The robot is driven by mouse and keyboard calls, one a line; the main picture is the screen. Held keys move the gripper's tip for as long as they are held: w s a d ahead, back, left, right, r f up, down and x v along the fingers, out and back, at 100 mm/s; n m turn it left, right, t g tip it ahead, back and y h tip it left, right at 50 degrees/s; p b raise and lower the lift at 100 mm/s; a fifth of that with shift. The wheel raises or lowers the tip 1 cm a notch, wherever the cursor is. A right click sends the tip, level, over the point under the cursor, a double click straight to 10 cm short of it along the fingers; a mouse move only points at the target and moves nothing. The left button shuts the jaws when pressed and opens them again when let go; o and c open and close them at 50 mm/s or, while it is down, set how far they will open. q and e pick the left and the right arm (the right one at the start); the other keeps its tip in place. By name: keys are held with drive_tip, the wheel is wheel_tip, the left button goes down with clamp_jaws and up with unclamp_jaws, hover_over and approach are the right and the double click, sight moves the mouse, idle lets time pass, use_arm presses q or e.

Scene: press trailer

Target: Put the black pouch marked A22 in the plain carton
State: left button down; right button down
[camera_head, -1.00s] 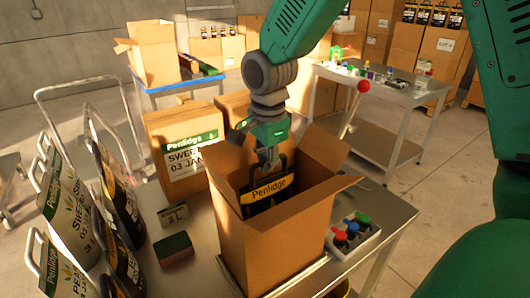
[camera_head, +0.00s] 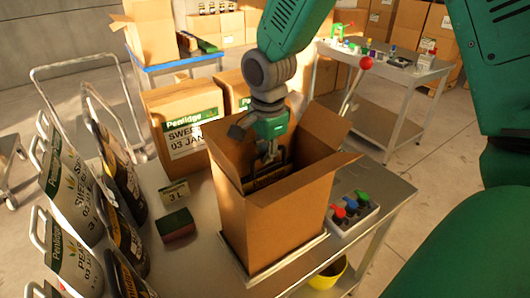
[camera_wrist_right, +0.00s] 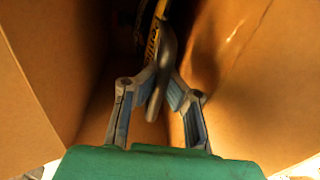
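The plain carton (camera_head: 270,225) stands open on the metal table with its flaps spread. My right gripper (camera_head: 269,154) reaches down into its mouth from above. It is shut on the handle of a black pouch (camera_head: 266,180) with a yellow label band, which is mostly down inside the carton. In the right wrist view, the fingers (camera_wrist_right: 166,82) close on the dark handle loop, and the pouch's yellow lettering (camera_wrist_right: 152,42) shows beyond, between brown carton walls. No A22 mark is legible. My left gripper is not in view.
Several black and white pouches (camera_head: 75,190) stand in a row at left. A labelled carton (camera_head: 180,130) stands behind. A small 3 L sign (camera_head: 174,191), a dark red-sided block (camera_head: 176,225) and a box with coloured knobs (camera_head: 351,213) flank the plain carton.

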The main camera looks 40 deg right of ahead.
drive_tip(key=c, duration=1.7)
unclamp_jaws()
drive_tip(key=shift+s, duration=0.1)
drive_tip(key=shift+a, duration=0.1)
drive_tip(key=shift+r, duration=0.3)
drive_tip(key=r, duration=0.8)
drive_tip(key=s+r+b, duration=0.1)
drive_tip(key=r, duration=0.3)
drive_tip(key=shift+a+r, duration=0.25)
drive_tip(key=shift+a, duration=0.05)
drive_tip(key=shift+d, duration=0.1)
